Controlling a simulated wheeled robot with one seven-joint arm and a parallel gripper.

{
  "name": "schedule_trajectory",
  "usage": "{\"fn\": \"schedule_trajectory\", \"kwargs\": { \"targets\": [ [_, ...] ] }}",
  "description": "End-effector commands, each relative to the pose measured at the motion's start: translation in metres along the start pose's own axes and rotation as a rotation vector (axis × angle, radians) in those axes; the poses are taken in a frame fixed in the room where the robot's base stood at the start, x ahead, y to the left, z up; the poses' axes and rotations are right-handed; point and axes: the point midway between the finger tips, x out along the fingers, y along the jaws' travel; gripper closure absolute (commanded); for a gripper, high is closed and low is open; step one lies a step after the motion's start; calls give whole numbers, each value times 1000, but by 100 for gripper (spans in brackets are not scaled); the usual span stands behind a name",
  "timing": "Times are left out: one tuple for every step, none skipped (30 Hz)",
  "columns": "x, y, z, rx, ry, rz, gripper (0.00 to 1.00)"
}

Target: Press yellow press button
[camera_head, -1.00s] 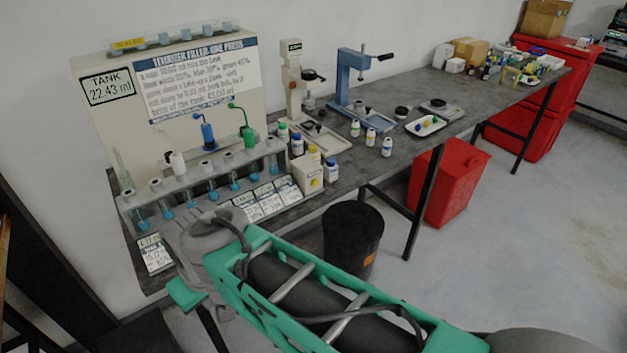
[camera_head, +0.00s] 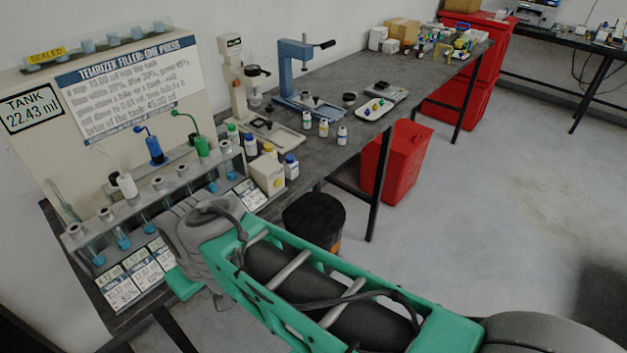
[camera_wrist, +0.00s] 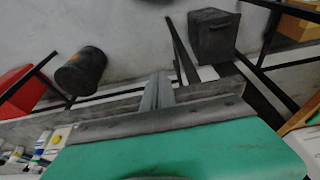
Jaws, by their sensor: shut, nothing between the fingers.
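The yellow press button (camera_head: 278,181) is a small round yellow spot on the front of a cream box (camera_head: 262,172). The box stands near the front edge of the grey bench, right of the tube rack. In the wrist view the yellow button (camera_wrist: 57,139) and its box show small at the lower left. My gripper (camera_wrist: 157,82) shows in the wrist view as two grey fingers pressed together, empty, pointing past the bench edge over the floor, apart from the button. In the head view my arm hides the fingers.
A black bin (camera_head: 316,222) and a red bin (camera_head: 398,160) stand on the floor before the bench.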

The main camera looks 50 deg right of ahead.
Motion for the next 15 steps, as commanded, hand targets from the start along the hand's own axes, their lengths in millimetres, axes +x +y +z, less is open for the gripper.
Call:
{"fn": "schedule_trajectory", "kwargs": {
  "targets": [
    [0, 0, 0, 0, 0, 0, 100],
    [0, 0, 0, 0, 0, 0, 100],
    [0, 0, 0, 0, 0, 0, 100],
    [0, 0, 0, 0, 0, 0, 100],
    [0, 0, 0, 0, 0, 0, 100],
    [0, 0, 0, -1, 0, 0, 100],
    [0, 0, 0, -1, 0, 0, 100],
    [0, 0, 0, -1, 0, 0, 100],
    [0, 0, 0, -1, 0, 0, 100],
    [0, 0, 0, 0, 0, 0, 100],
    [0, 1, 0, 5, 0, -1, 100],
    [1, 3, -2, 20, 1, -3, 100],
    [2, 6, -4, 37, 2, -6, 100],
    [4, 10, -6, 61, 2, -11, 100],
    [6, 17, -11, 107, 8, -21, 100]
  ]
}}
